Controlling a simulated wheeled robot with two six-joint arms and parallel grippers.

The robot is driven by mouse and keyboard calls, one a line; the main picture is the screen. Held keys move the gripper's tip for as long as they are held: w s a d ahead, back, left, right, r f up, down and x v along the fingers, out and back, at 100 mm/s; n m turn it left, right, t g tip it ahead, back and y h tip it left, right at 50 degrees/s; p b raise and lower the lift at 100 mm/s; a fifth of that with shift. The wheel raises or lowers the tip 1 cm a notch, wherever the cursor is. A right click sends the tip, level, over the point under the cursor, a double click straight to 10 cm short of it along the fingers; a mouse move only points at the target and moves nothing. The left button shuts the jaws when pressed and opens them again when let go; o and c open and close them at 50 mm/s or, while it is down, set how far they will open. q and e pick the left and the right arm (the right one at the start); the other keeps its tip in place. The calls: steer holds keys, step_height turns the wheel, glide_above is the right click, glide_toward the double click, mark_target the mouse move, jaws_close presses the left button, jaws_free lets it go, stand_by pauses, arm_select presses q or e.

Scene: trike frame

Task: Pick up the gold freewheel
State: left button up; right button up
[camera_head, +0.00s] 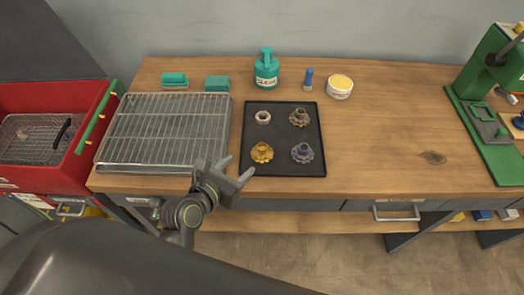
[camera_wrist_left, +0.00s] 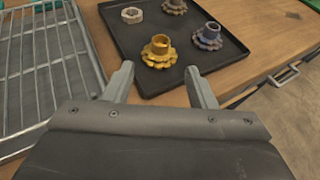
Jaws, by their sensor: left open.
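The gold freewheel (camera_head: 262,153) lies on the front left part of a black tray (camera_head: 284,170) on the wooden workbench. In the left wrist view the gold freewheel (camera_wrist_left: 158,52) is ahead of the fingers, roughly between their lines. My left gripper (camera_head: 238,171) is open and empty, in front of the tray's front left corner and apart from the freewheel. Its two fingers (camera_wrist_left: 161,85) show spread in the left wrist view. My right gripper is in neither view.
A blue-grey freewheel (camera_head: 302,153), a dark bronze one (camera_head: 299,117) and a pale ring nut (camera_head: 262,117) share the tray. A wire rack (camera_head: 165,130) lies left of it.

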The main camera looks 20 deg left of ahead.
arm_select(q)
glide_toward(265, 145)
steer(key=x, duration=0.3)
steer(key=p+x, duration=0.1)
steer(key=x, duration=0.1)
steer(key=shift+w+a+f, duration=0.1)
steer(key=shift+w+a, duration=0.1)
steer(key=shift+a, duration=0.05)
steer(key=shift+w+d+f, duration=0.15)
steer(key=shift+w+d, duration=0.05)
steer(key=shift+w, duration=0.3)
steer(key=shift+p+x, duration=0.3)
steer(key=shift+x, duration=1.8)
steer(key=shift+s+f, duration=0.1)
steer(key=shift+s, duration=0.05)
steer(key=shift+c, duration=0.3)
jaws_close()
